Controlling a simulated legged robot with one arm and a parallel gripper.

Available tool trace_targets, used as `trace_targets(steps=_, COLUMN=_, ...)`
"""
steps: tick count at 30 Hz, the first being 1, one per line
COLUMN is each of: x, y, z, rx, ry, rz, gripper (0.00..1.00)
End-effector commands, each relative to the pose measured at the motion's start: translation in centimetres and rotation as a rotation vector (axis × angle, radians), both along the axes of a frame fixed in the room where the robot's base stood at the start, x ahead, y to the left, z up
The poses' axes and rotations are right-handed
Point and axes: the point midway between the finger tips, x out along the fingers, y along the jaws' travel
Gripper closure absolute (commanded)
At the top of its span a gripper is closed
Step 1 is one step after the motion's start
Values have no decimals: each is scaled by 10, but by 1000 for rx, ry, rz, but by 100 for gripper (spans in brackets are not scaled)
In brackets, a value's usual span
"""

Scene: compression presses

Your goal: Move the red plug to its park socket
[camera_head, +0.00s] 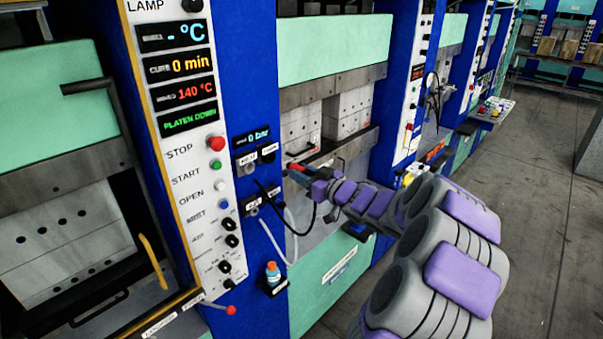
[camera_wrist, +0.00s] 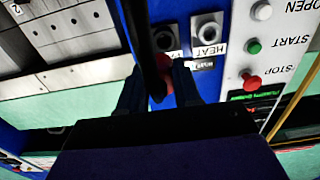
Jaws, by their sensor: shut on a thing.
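My gripper (camera_head: 298,172) is shut on the red plug (camera_head: 294,167), held in front of the blue column, to the right of its sockets in the head view. In the wrist view the plug (camera_wrist: 158,88) shows only as a small red patch between the dark fingers (camera_wrist: 158,92); a black cable crosses in front of it. The blue column carries an upper pair of sockets (camera_head: 256,156) and a lower pair (camera_head: 262,201) in the head view. The wrist view shows a socket labelled HEAT (camera_wrist: 207,27) and another beside it (camera_wrist: 163,40). I cannot read a park label.
A white button panel (camera_head: 205,170) with a red STOP button (camera_head: 215,143) stands left of the sockets. A black cable and a white hose (camera_head: 284,250) hang by the lower sockets. A small bottle (camera_head: 272,272) stands below. Open press platens lie behind my gripper.

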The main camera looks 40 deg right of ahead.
Motion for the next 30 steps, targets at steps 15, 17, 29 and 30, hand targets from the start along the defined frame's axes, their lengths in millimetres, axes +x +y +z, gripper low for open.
trace_targets(steps=15, x=44, y=7, z=-1, rx=-1, ry=3, rz=3, gripper=99)
trace_targets(steps=17, x=48, y=6, z=-1, rx=-1, ry=3, rz=3, gripper=99)
trace_targets(steps=29, x=55, y=7, z=0, rx=-2, ry=0, rz=1, gripper=99)
trace_targets(steps=30, x=55, y=7, z=0, rx=-2, ry=1, rz=2, gripper=99)
